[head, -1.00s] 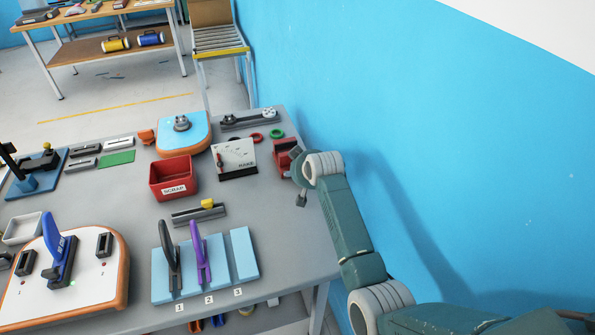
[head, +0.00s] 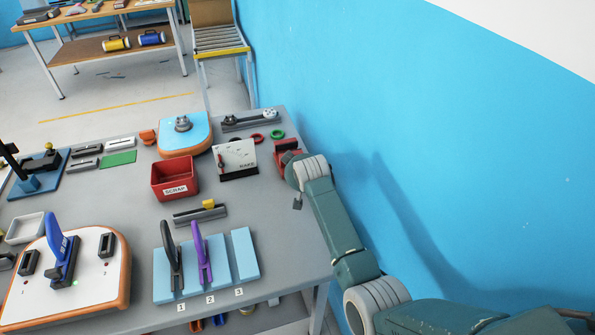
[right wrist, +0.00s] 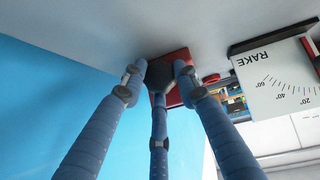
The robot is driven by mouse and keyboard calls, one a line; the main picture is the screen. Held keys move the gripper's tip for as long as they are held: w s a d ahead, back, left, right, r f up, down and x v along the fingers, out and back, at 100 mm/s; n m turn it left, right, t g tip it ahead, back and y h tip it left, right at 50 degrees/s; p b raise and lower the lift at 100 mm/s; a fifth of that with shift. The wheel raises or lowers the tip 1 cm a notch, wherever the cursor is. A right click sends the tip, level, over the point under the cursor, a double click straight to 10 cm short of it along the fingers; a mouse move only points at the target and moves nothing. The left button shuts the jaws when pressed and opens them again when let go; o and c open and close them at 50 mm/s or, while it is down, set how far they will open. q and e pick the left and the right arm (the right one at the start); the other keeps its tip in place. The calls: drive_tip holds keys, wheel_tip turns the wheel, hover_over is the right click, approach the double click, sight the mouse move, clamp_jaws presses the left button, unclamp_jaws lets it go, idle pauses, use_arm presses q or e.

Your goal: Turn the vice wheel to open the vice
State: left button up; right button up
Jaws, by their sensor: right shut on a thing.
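The red vice (head: 286,149) stands at the right end of the grey bench, close to the blue wall. In the head view my right wrist lies against its near side and hides the wheel and my fingers. In the right wrist view my right gripper (right wrist: 160,70) has its blue jointed fingers closed in around a small dark part, the vice wheel (right wrist: 160,77), in front of the red vice body (right wrist: 177,56). The wheel is mostly covered by the fingers, and its turn angle cannot be told. The jaw gap is not clear. My left gripper is out of view.
A white RAKE scale board (head: 235,158) stands just left of the vice, with red and green rings (head: 277,134) behind. A red SCRAP bin (head: 174,179) is further left. The blue wall (head: 400,120) closes off the right side. The bench's front right area is clear.

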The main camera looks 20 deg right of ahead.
drive_tip(key=shift+w+r+n+h, duration=0.15)
drive_tip(key=shift+n+h, duration=0.15)
drive_tip(key=shift+h, duration=0.3)
drive_tip(key=o, duration=0.9)
drive_tip(key=shift+a, duration=0.1)
drive_tip(key=v, duration=1.2)
